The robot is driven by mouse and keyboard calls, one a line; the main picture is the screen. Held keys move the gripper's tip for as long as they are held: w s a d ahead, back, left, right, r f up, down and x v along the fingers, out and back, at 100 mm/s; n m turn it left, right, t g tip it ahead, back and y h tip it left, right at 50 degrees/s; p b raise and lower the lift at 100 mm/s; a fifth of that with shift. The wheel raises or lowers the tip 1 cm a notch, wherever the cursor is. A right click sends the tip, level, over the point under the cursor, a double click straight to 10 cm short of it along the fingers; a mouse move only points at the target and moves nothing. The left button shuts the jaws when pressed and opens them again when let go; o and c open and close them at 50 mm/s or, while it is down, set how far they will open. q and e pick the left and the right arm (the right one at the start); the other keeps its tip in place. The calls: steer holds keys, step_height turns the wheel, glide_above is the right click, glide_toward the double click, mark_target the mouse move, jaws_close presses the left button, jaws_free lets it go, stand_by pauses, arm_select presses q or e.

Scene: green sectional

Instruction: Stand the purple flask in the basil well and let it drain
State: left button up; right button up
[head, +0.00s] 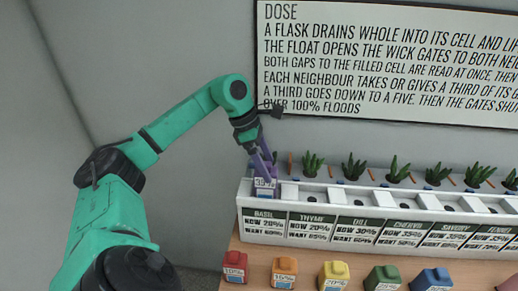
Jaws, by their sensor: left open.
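The purple flask (264,187) stands at the leftmost cell of the white planter (340,200), above the label reading BASIL, NOW 20%. It looks upright, and its white tag is too small to read surely. Its lower end is partly hidden by the planter's front, so I cannot tell how deep it sits. My left gripper (261,157) is open at the flask's upper part, its fingers pointing down beside it. Any plant behind the basil cell is hidden by the flask and gripper. My right gripper is not in view.
A red flask (235,266), orange (284,271), yellow (334,275), green (382,278) and blue flask (431,280) stand in front of the planter on the wooden table (258,258). Plants line the planter's back. A DOSE sign (390,60) hangs on the wall behind.

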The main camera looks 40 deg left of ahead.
arm_select(q)
steer(key=v, duration=0.9)
steer(key=shift+p, duration=0.45)
steer(key=shift+s+f, duration=0.1)
steer(key=shift+d, duration=0.1)
